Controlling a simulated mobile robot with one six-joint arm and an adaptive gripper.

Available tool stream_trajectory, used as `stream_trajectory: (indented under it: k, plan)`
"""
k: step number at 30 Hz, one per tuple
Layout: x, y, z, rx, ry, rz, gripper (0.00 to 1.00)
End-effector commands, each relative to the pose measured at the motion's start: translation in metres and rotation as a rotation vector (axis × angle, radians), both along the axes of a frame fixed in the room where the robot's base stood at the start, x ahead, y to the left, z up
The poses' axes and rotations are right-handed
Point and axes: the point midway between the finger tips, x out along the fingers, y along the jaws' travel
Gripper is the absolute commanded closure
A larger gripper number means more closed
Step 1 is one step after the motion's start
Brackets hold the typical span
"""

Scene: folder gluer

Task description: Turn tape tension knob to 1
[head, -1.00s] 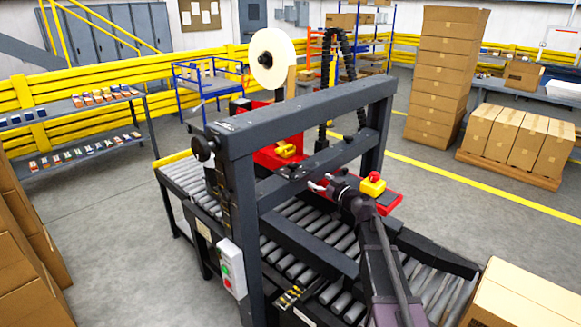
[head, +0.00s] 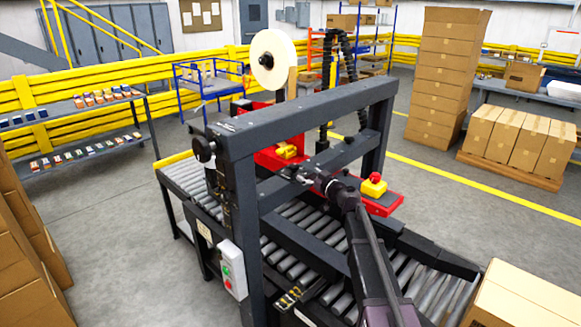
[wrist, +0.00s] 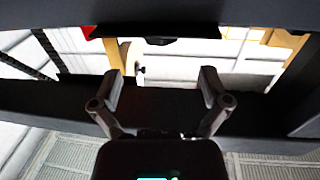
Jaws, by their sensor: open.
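The white tape roll (head: 273,60) stands on a post above the red tape head of the carton sealer, with a dark hub (head: 266,60) on its face. In the wrist view, a small dark knob (wrist: 139,70) shows beside a pale rounded edge, beyond the dark crossbar. I cannot tell for sure that this is the tension knob, and no scale or number is readable. My gripper (wrist: 160,84) is open and empty, its fingers spread in front of the crossbar. In the head view my gripper (head: 302,176) is by the lower crossbeam, below and right of the roll.
The sealer's dark upper beam (head: 300,118) and lower crossbeam (head: 283,191) lie close around my gripper. A yellow box with a red button (head: 374,185) stands right of my wrist. A black crank (head: 203,149) sits on the left column. Rollers (head: 335,240) run below.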

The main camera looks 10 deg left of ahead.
Motion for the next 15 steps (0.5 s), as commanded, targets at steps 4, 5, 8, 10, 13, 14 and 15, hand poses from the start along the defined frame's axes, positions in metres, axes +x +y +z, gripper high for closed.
stream_trajectory:
  k: [4,5,8,10,13,14,15]
  plan:
    - [0.02,0.018,0.0,0.0,0.0,0.0,0.04]
    - [0.024,0.021,0.0,0.0,0.0,0.0,0.04]
    - [0.034,0.032,0.0,0.0,0.0,0.002,0.04]
    - [0.04,0.038,0.0,0.0,0.0,0.001,0.04]
    - [0.048,0.046,0.0,0.0,0.0,0.0,0.04]
    - [0.049,0.048,0.0,0.0,0.0,0.0,0.04]
    - [0.051,0.05,0.0,0.0,0.0,0.0,0.04]
